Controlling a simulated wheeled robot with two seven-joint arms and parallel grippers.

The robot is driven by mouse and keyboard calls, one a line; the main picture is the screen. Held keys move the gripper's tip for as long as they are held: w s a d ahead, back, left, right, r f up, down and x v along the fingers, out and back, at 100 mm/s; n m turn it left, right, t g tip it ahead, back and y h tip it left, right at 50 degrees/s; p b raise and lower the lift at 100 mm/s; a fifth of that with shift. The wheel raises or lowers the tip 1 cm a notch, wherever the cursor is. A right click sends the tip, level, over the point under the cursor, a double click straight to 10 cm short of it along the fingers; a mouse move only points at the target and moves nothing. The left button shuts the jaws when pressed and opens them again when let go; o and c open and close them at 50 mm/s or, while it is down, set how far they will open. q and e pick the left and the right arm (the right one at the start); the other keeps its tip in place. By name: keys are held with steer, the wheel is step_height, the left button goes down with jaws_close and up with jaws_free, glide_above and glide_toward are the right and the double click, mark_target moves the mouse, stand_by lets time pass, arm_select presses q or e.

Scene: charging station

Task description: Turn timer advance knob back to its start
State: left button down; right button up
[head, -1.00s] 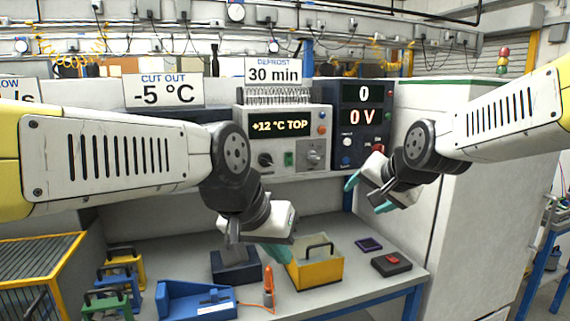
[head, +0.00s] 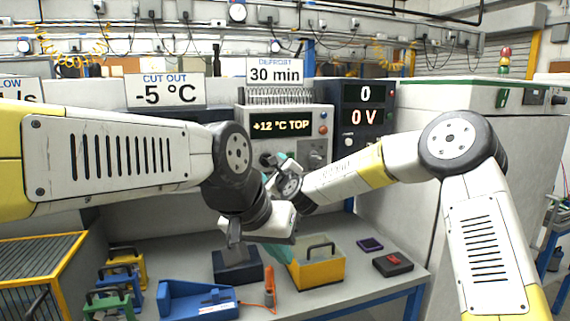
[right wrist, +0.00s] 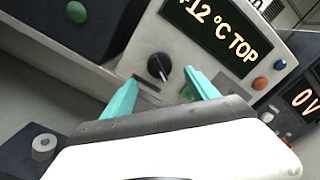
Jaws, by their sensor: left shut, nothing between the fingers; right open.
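The control unit (head: 284,125) reads "+12 °C TOP" and stands at the back of the bench. Its black knob (right wrist: 158,66) shows in the right wrist view, with a pale pointer mark and a small unreadable label below it. A grey dial (head: 316,158) sits farther right on the unit. I cannot read which one is the timer advance. My right gripper (right wrist: 160,82) is open, its teal fingers on either side of the black knob in the picture; contact is not visible. My left gripper (head: 278,252) is shut and empty above the bench, near the yellow box.
A yellow box (head: 318,271), a dark blue box (head: 236,266), a blue tray (head: 197,300) and an orange-tipped tool (head: 269,287) stand on the bench below. The dark voltage unit (head: 362,117) stands right of the control unit. A tall grey cabinet (head: 480,190) is at right.

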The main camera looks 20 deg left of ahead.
steer(key=x, duration=0.6)
steer(key=shift+w+a, duration=0.15)
steer(key=shift+w, duration=0.05)
steer(key=c, duration=1.4)
steer(key=shift+o, duration=0.2)
steer(key=shift+n, duration=0.3)
